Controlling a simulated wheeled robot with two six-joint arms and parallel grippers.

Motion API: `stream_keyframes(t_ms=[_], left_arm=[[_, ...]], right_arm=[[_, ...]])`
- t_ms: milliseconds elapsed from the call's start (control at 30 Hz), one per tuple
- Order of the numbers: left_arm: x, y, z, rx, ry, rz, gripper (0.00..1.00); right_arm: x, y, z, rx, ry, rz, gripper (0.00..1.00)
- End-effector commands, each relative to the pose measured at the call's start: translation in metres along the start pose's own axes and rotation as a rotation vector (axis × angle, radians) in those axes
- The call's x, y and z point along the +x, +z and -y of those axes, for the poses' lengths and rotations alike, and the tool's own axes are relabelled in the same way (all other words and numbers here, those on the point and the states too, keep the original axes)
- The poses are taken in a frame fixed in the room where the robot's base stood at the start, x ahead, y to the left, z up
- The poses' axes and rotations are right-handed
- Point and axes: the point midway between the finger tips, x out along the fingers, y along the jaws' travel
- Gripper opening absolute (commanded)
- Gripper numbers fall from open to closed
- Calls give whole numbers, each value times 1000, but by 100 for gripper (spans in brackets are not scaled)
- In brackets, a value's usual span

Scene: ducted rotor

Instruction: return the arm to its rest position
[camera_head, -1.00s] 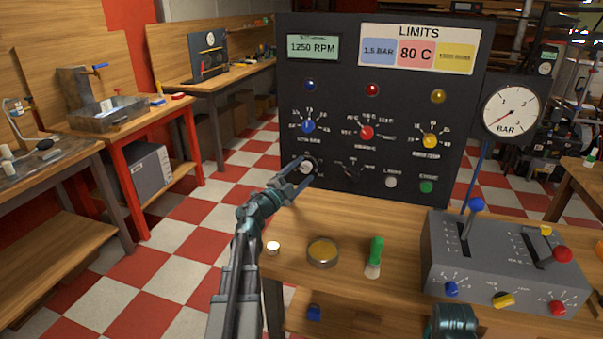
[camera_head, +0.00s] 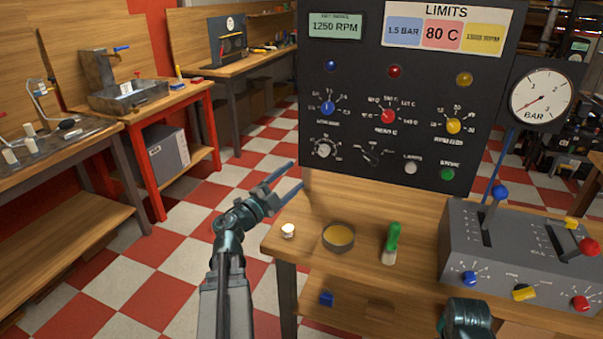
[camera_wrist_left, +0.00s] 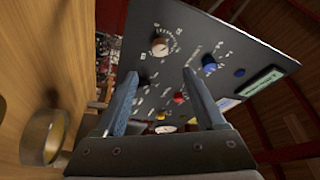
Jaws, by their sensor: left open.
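My left gripper (camera_head: 292,178) is open and empty in the head view, held in the air at the left front of the black control panel (camera_head: 340,175). It is apart from the white knob (camera_head: 323,149) at the panel's lower left. In the left wrist view its two fingers (camera_wrist_left: 160,103) are spread with nothing between them. The panel (camera_wrist_left: 222,45) and the white knob (camera_wrist_left: 160,46) lie beyond them. Of my right arm only a dark teal part (camera_head: 466,318) shows at the bottom edge; its gripper is not in view.
The wooden bench (camera_head: 350,197) carries a white-topped cap (camera_head: 288,230), a round tin (camera_head: 338,238), a green-handled brush (camera_head: 391,243) and a grey lever box (camera_head: 465,245). A pressure gauge (camera_head: 541,98) stands behind the box. The checkered floor (camera_head: 185,262) at left is free.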

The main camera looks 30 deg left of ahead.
Motion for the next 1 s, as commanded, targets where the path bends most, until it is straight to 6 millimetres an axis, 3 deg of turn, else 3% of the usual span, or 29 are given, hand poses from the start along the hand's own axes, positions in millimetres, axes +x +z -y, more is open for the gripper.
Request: stream_keyframes(t_ms=[200, 733, 1000], left_arm=[[-11, 0, 0, 0, 0, 0, 72], [-11, 0, 1, 0, 0, -1, 72], [-3, -18, 40, 0, 0, -1, 72]], right_arm=[[2, 0, 0, 0, 0, 0, 50], [1, 0, 0, 0, 0, 0, 50], [-42, 2, -4, 0, 0, 0, 50]])
